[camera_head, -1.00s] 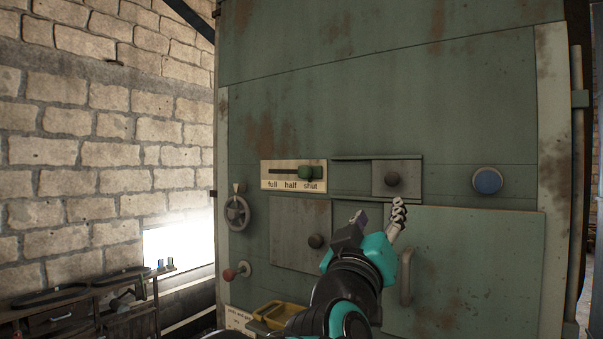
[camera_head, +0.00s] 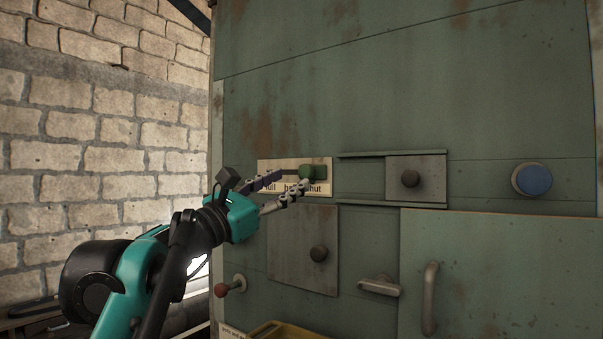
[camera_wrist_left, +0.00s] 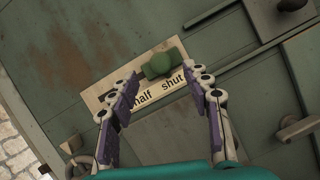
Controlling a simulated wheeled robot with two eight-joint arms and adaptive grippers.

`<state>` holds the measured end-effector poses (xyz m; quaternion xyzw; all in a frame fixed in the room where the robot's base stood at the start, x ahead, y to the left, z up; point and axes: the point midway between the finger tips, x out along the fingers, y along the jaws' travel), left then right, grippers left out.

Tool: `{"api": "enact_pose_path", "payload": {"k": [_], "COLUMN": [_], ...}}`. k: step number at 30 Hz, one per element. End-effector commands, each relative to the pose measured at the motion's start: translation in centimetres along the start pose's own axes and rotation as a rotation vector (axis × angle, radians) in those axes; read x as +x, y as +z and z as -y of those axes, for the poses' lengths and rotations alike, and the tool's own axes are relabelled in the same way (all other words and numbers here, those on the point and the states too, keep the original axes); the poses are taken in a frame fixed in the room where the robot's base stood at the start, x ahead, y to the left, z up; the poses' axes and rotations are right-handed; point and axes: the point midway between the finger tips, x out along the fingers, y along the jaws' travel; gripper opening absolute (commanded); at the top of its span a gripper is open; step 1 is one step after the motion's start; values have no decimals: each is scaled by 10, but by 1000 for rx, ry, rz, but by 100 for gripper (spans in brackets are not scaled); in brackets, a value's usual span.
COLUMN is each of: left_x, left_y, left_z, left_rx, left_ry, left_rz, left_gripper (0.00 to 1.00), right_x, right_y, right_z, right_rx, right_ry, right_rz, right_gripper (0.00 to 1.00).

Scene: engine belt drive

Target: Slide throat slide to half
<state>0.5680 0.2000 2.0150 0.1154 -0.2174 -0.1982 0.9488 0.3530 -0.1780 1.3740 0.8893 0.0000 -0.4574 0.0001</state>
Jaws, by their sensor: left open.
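The throat slide is a green knob (camera_head: 309,173) on a dark slot in a cream label plate (camera_head: 265,166) marked full, half and shut. The knob stands at the shut end, at the right of the slot. My left gripper (camera_head: 287,187) is open in front of the plate, its fingertips just left of the knob and covering part of the lettering. In the left wrist view the green knob (camera_wrist_left: 160,64) lies ahead of and between the two spread fingers (camera_wrist_left: 167,86), with nothing held. I cannot tell if a fingertip touches it. My right gripper is not in view.
A grey sliding plate with a dark knob (camera_head: 410,178) is right of the label, and a blue button (camera_head: 533,180) further right. Below are a square plate with a knob (camera_head: 318,253), a lever handle (camera_head: 379,286), a door handle (camera_head: 430,298) and a yellow tray (camera_head: 290,331).

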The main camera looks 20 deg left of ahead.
Motion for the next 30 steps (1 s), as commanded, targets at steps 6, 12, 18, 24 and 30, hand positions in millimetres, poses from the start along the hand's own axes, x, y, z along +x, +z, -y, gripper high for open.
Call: {"api": "enact_pose_path", "payload": {"k": [6,12,18,24,30], "left_x": [37,52,52,52,52], "left_y": [2,0,-1,-1,-1], "left_z": [0,1,1,1,0], "left_rx": [2,2,4,4,4], "left_ry": [-3,-1,0,-1,0], "left_rz": [-1,-2,-3,-3,-3], "left_gripper": [49,49,49,12,0], "right_x": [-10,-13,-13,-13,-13], "right_y": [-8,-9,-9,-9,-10], "right_z": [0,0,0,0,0], "right_rx": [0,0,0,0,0], "right_ry": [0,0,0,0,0], "right_rz": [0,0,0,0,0], "right_gripper": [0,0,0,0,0]}}
